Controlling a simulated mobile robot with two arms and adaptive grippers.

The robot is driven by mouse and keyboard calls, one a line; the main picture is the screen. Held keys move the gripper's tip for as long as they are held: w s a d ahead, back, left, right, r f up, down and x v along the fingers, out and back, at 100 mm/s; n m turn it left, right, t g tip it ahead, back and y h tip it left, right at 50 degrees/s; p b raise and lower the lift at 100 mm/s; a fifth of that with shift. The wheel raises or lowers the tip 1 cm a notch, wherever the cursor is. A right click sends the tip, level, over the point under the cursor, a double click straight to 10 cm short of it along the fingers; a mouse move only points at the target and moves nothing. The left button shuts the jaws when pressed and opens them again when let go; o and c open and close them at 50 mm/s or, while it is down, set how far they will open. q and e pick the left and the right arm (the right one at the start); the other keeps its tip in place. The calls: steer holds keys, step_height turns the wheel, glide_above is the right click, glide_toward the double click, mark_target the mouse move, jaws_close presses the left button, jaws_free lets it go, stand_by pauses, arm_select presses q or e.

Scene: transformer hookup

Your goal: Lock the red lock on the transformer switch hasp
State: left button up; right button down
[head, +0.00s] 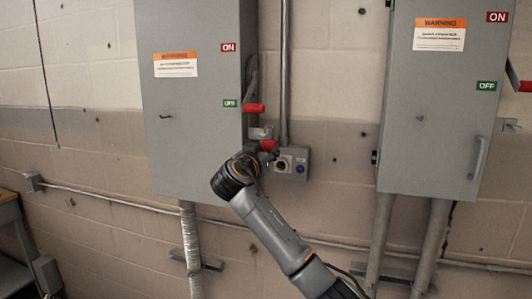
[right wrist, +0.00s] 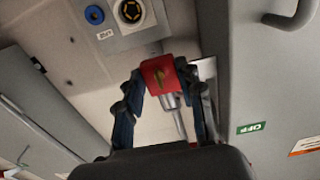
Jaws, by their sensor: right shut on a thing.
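The red lock (head: 268,145) is at the right side of the left grey cabinet (head: 195,125), just below a metal hasp bracket (head: 260,133). My right gripper (head: 266,154) is shut on it. In the right wrist view the red lock (right wrist: 160,74) sits between both fingertips, with a brass-coloured keyhole part on its face. A pale metal plate, seemingly the hasp (right wrist: 205,69), is right beside it; whether the shackle passes through it is hidden. The red-tipped switch handle (head: 254,108) is down beside the OFF label (head: 230,103). My left gripper is not in view.
A small grey socket box (head: 290,163) with a blue part is mounted right of the lock, under a vertical conduit (head: 285,70). A second grey cabinet (head: 430,130) hangs at the right. Conduits run below, and a bench edge (head: 10,212) is at the far left.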

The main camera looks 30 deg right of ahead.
steer(key=shift+w+a, duration=0.15)
steer(key=shift+w, duration=0.05)
steer(key=shift+w+a, duration=0.25)
steer(key=shift+f+b, duration=1)
stand_by(1.0)
steer(key=c, duration=0.8)
jaws_free()
steer(key=b+v, duration=0.1)
steer(key=v, duration=0.4)
steer(key=shift+b, duration=0.3)
